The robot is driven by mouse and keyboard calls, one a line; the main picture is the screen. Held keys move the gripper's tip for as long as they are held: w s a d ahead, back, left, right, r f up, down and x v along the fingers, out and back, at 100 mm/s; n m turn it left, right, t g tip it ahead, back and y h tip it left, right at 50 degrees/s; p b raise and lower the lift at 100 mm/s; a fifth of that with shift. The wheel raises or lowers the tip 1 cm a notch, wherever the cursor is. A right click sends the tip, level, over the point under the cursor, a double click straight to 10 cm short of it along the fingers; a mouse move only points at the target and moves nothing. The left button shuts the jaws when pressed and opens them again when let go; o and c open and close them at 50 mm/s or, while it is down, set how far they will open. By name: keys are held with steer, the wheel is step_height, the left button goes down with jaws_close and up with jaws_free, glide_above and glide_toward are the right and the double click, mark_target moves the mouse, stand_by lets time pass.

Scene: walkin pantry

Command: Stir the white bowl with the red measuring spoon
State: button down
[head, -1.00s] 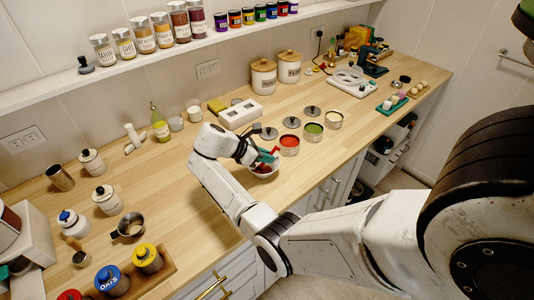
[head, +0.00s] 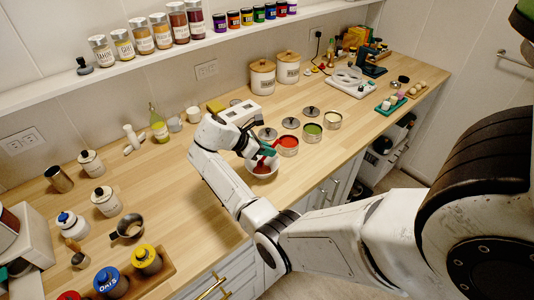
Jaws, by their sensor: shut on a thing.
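The white bowl (head: 262,172) stands on the wooden counter near its front edge and holds reddish contents. My gripper (head: 266,151) is above the bowl's back rim, its teal fingers shut on the red measuring spoon (head: 263,161). The spoon slants down toward the bowl; its lower end is over or inside the bowl, and I cannot tell whether it touches the contents. Part of the spoon is hidden by the gripper, and my wrist stands to the left of the bowl.
Open tins with red (head: 288,142), green (head: 312,130) and cream (head: 332,119) contents stand close to the right of the bowl. Several dark lids lie behind them.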

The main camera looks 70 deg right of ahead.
steer(key=shift+r, duration=2.95)
